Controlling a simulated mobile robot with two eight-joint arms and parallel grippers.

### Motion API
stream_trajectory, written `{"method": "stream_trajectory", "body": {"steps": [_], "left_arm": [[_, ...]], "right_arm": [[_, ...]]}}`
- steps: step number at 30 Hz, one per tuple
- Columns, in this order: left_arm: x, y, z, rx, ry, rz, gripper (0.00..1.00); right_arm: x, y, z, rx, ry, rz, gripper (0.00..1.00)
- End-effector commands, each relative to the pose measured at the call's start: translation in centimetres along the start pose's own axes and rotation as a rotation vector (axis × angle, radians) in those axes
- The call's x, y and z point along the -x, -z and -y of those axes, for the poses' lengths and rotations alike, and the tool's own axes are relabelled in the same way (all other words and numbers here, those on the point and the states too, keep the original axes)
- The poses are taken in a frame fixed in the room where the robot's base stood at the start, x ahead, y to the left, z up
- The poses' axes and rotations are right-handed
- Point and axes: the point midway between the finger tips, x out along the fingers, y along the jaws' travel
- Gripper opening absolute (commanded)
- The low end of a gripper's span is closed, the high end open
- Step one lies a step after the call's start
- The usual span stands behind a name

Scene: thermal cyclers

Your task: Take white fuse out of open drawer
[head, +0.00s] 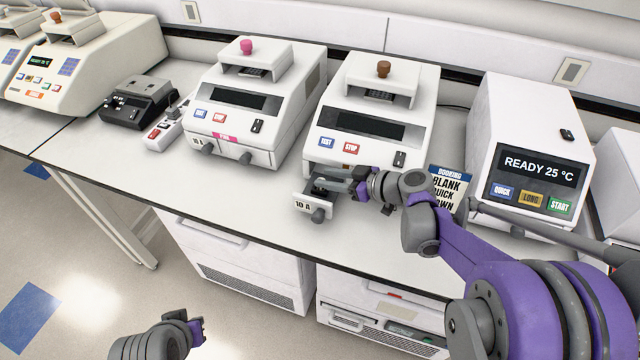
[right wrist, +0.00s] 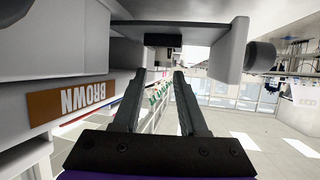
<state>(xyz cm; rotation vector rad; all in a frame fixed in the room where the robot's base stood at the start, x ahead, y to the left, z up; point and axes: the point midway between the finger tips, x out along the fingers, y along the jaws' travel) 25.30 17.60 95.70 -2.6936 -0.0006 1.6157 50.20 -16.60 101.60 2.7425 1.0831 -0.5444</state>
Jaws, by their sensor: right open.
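The open drawer (head: 312,204), marked "10 A" on its front, sticks out from the thermal cycler (head: 372,110) with the brown knob. It also shows in the right wrist view, with its front plate (right wrist: 231,50) and round handle (right wrist: 262,57). My right gripper (head: 349,185) is at the drawer's right side; in the right wrist view its fingers (right wrist: 158,75) are apart with nothing between them. A dark block (right wrist: 163,40) shows beyond the fingertips. I cannot make out a white fuse in either view. My left gripper (head: 196,330) is low, away from the bench; its jaws are unclear.
A cycler (head: 245,105) with a pink knob stands to the left. A booking sign (head: 449,187) stands close to my right arm, and a "READY 25 °C" unit (head: 530,145) is to the right. A "BROWN" label (right wrist: 71,100) is on the cycler's side of the wrist view.

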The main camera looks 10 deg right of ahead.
Motion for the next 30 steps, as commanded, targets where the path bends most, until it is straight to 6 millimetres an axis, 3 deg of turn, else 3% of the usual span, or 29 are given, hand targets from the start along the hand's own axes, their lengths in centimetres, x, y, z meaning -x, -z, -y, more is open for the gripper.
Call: {"method": "stream_trajectory", "body": {"steps": [15, 23, 30], "left_arm": [[0.1, 0.2, 0.0, 0.0, 0.0, -0.002, 0.0], [0.1, 0.2, 0.0, 0.0, 0.0, -0.001, 0.0], [0.1, 0.2, 0.0, 0.0, 0.0, -0.001, 0.0]], "right_arm": [[-5.7, -1.0, 0.3, 0.001, 0.0, -0.001, 0.42], [-5.9, -1.1, 0.3, 0.0, 0.0, 0.0, 0.42], [-5.9, -1.1, 0.3, 0.0, 0.0, 0.0, 0.0]]}}
